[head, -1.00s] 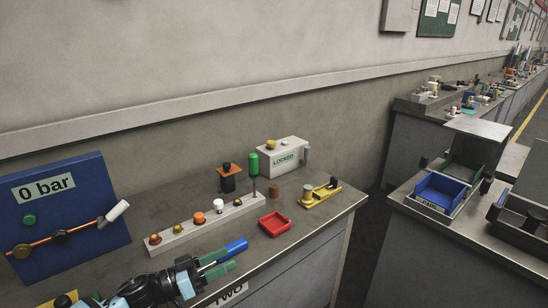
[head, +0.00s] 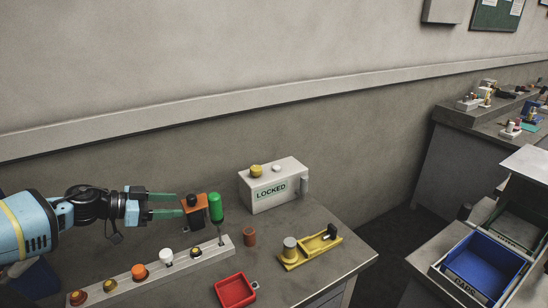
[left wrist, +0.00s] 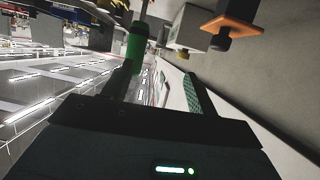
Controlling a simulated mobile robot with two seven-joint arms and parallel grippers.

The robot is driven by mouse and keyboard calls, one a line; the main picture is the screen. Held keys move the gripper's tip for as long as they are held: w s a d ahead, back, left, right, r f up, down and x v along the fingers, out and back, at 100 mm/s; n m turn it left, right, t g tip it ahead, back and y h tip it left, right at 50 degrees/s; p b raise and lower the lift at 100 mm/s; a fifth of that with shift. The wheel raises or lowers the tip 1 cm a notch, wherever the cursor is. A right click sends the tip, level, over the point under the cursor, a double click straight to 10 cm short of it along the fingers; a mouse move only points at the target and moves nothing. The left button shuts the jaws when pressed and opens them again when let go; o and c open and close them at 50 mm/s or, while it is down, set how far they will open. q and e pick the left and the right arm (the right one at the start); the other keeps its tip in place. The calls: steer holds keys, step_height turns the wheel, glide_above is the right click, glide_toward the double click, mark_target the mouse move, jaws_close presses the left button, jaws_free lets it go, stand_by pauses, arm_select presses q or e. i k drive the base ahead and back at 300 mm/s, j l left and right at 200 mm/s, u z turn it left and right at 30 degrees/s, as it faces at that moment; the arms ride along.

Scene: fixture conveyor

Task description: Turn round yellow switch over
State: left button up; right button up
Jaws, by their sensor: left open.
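The round yellow switch (head: 256,171) sits on top of the grey box marked LOCKED (head: 270,187), at the back of the table in the head view. My left gripper (head: 172,204) is open and empty, pointing right, to the left of the box and apart from it. Its fingers are in front of or beside the black and orange part (head: 193,216); I cannot tell how near. The left wrist view shows the open fingers (left wrist: 158,85), with the green handle (left wrist: 137,47) beyond them and the orange plate (left wrist: 232,24) at upper right. My right gripper is not in view.
The green handle (head: 215,207) stands upright between my gripper and the box. A grey strip with several knobs (head: 150,270), a red tray (head: 235,291), a brown cylinder (head: 249,237) and a yellow fixture (head: 312,247) are nearer the front. A blue bin (head: 485,265) is at right.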

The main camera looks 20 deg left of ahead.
mark_target(255, 170)
steer(key=i+l, duration=0.2)
steer(key=i, duration=0.25)
steer(key=i+l, duration=0.2)
steer(key=i, duration=0.2)
